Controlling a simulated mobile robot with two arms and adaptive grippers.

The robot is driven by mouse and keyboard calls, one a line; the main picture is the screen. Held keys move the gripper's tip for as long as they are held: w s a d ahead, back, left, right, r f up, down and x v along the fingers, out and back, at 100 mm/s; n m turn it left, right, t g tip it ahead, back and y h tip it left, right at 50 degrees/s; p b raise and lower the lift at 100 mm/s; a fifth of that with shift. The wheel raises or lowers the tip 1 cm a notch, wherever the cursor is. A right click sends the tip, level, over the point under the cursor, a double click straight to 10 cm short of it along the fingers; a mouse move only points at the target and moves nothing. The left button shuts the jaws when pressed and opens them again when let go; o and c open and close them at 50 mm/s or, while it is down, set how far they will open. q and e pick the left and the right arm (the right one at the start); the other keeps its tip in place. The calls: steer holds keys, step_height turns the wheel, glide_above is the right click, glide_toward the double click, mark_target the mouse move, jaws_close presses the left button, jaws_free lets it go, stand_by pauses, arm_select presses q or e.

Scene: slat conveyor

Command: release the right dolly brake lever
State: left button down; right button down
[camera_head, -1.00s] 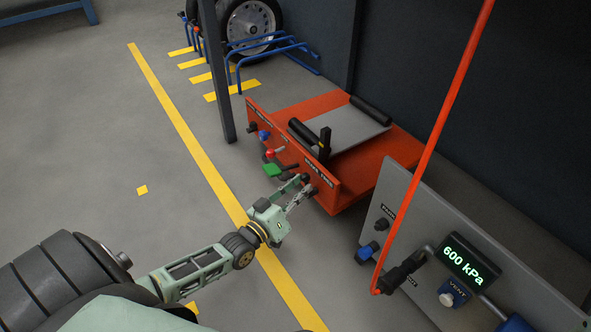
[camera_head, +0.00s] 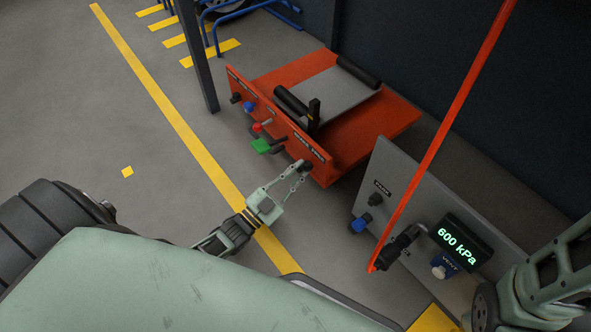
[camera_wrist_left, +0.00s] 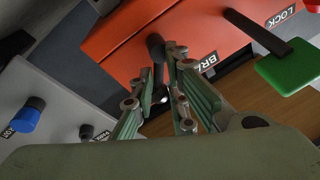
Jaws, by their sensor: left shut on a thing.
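The right brake lever (camera_wrist_left: 156,47) shows as a black rounded grip on the front of the orange dolly (camera_head: 385,122), beside a partly hidden label starting "BRA". In the head view the lever (camera_head: 305,165) is at the right end of the dolly's front panel. My left gripper (camera_head: 302,170) reaches it from the front. In the left wrist view my left gripper (camera_wrist_left: 162,72) has its fingertips on either side of the grip, closed on it. The lever's lower part is hidden by the fingers. My right gripper is out of view; only a right arm link shows at the right edge.
A green pedal (camera_head: 262,146), a red knob (camera_head: 257,127) and a blue knob (camera_head: 249,107) sit further left on the dolly front. A grey panel (camera_head: 400,190) with a 600 kPa display (camera_head: 459,238) and an orange hose (camera_head: 445,130) stands to the right. A dark post (camera_head: 203,60) stands behind left.

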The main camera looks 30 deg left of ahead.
arm_select(q)
steer(key=shift+w+f+m+h, duration=0.15)
steer(key=shift+m+h, duration=0.25)
steer(key=shift+m, duration=1.2)
steer(key=shift+s+d+f+m, duration=0.2)
steer(key=shift+s+d+m, duration=0.05)
steer(key=shift+m, duration=0.05)
steer(key=c, duration=1.6)
jaws_free()
steer(key=shift+d, duration=0.1)
steer(key=v, duration=1.2)
